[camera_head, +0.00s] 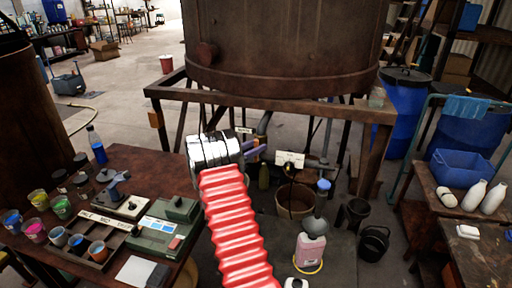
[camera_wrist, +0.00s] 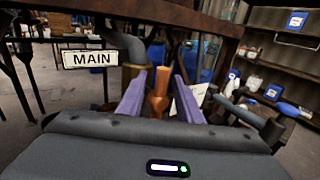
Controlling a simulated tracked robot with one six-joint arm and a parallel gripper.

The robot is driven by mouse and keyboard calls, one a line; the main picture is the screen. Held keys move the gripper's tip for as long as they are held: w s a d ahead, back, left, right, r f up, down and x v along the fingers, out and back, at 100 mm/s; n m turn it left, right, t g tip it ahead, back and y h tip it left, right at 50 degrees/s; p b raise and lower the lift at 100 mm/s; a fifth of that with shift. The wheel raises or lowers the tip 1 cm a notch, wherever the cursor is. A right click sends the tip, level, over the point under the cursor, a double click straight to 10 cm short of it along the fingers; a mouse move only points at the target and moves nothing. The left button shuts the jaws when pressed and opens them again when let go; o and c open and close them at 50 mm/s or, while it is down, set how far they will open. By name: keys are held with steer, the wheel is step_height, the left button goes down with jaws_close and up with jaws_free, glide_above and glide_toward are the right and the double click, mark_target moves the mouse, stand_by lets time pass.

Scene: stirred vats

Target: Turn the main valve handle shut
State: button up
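In the wrist view an orange-brown handle (camera_wrist: 160,92) stands upright between the two purple fingers of my gripper (camera_wrist: 158,98). The fingers are apart, with gaps to the handle; I cannot tell whether the handle is within their reach or just beyond the tips. A white sign reading MAIN (camera_wrist: 90,59) hangs to its left, by a grey bent pipe (camera_wrist: 130,44). The handle cannot be made out there.
The large brown vat (camera_head: 285,50) stands on a rusty frame (camera_head: 270,101) above the pipes. A second white sign (camera_head: 290,159) and a bucket (camera_head: 296,201) are to the right.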

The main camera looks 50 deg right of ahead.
jaws_close()
steer(key=shift+m, duration=0.4)
steer(key=shift+s+d+m+t+y, duration=0.15)
steer(key=shift+s+m+t+y, duration=0.2)
steer(key=shift+m+y, duration=0.6)
steer(key=shift+s+d+f+m+t+y, duration=0.15)
steer(key=shift+s+f+m+t+y, duration=0.25)
steer(key=shift+m+t+y, duration=0.8)
steer(key=shift+s+d+f+m+t+y, duration=0.1)
steer(key=shift+s+f+m+t+y, duration=0.3)
steer(key=shift+m+t, duration=0.85)
steer(key=shift+s+d+f+m+t+y, duration=0.15)
steer(key=shift+f+m+t+y, duration=0.35)
steer(key=shift+m+t+y, duration=0.85)
steer(key=shift+f+m+g, duration=0.15)
steer(key=shift+m+g, duration=0.1)
steer(key=shift+m, duration=0.3)
steer(key=shift+o, duration=0.4)
jaws_free()
steer(key=shift+w, duration=0.1)
